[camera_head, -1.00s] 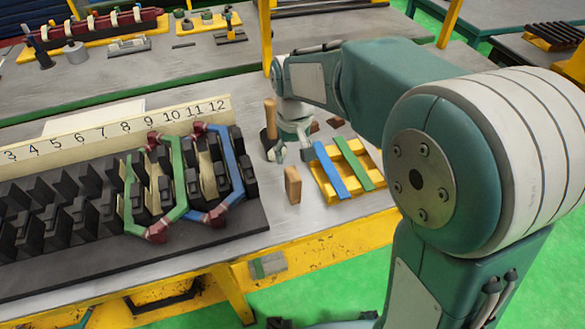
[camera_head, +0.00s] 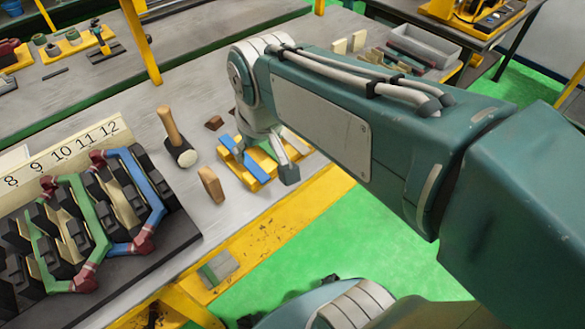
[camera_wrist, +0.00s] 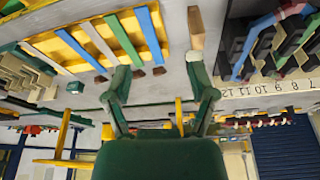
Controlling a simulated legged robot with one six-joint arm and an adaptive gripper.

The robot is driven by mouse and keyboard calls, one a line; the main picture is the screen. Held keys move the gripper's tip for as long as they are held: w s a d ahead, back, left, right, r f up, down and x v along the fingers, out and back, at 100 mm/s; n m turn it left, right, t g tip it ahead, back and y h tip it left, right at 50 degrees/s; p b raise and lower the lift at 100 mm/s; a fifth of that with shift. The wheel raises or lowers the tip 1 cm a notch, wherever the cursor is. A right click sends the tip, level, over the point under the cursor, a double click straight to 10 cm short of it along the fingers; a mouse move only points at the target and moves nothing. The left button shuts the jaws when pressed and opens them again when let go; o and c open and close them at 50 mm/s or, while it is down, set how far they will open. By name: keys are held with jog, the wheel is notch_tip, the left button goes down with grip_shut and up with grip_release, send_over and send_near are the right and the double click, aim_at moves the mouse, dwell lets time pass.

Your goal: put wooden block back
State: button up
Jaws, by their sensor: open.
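The wooden block (camera_head: 211,184) stands upright on the grey table, between the stator fixture and a yellow slatted rack (camera_head: 258,183). In the wrist view the block (camera_wrist: 196,26) shows at the top, beyond the right finger. My gripper (camera_head: 265,160) points down over the rack, to the right of the block and apart from it. In the wrist view my gripper's fingers (camera_wrist: 158,80) are spread wide with nothing between them. The rack (camera_wrist: 75,50) lies at upper left there, holding blue, green and pale strips. My arm hides part of the rack in the head view.
A mallet (camera_head: 175,138) stands just behind the block. The stator fixture (camera_head: 150,262) with green and blue coils and a number strip (camera_head: 62,153) is to the left. Small brown pieces (camera_head: 214,122) lie behind the rack. The table's yellow front edge (camera_head: 262,240) is close.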

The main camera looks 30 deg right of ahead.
jog(key=s+d+m+t, duration=0.1)
jog(key=s+d+t, duration=0.1)
jog(key=s, duration=0.5)
jog(key=shift+s+d+f, duration=0.4)
jog(key=shift+d+f, duration=0.05)
jog(key=shift+d, duration=0.25)
